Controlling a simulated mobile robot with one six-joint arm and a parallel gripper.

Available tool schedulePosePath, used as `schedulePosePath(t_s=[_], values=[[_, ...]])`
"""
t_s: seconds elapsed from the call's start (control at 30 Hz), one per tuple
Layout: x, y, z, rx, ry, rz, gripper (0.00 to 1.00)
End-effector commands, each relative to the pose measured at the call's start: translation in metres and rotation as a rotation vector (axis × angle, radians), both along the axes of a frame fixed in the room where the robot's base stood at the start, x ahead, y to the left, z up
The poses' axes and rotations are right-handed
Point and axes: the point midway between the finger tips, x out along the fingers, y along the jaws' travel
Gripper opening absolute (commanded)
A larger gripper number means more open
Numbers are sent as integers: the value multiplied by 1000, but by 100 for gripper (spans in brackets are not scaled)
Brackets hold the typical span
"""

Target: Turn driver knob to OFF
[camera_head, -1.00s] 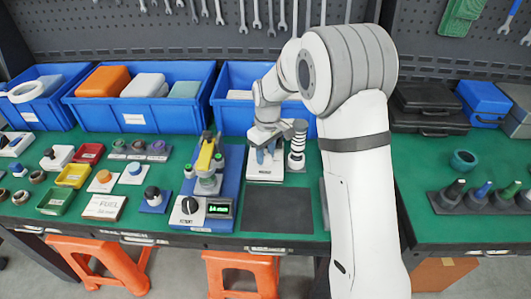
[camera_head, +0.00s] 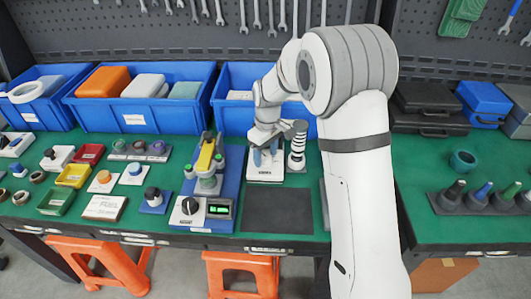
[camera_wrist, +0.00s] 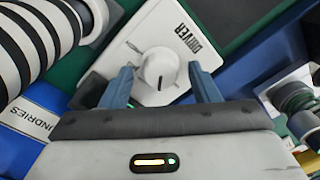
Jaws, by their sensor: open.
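The driver (camera_head: 266,172) is a small white box with dark lettering, standing on the green bench top beneath my arm. In the wrist view its white panel (camera_wrist: 180,24) reads "DRIVER", with tick marks around a round white knob (camera_wrist: 158,68). The knob has a dark pointer line, but I cannot tell which setting it marks. My gripper (camera_wrist: 161,84) is open, with one blue finger on each side of the knob. A gap shows on both sides, so it does not grip the knob. In the head view my gripper (camera_head: 266,157) is small and partly hidden by its own wrist.
A black-and-white ringed column (camera_head: 297,145) stands close to the driver's right. A blue-based test rig (camera_head: 225,190) with a yellow lever and another dark knob stands to its left. Blue bins (camera_head: 262,113) are behind. A dark mat (camera_head: 278,210) lies clear in front.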

Motion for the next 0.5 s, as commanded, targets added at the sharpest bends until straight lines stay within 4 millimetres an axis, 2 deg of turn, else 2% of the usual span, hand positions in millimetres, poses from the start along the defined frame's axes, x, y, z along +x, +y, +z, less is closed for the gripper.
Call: schedulePosePath(t_s=[0.17, 0.5], values=[[2, 0, 16, 1, -5, 0, 55], [3, -2, 69, 1, -3, -1, 55]])
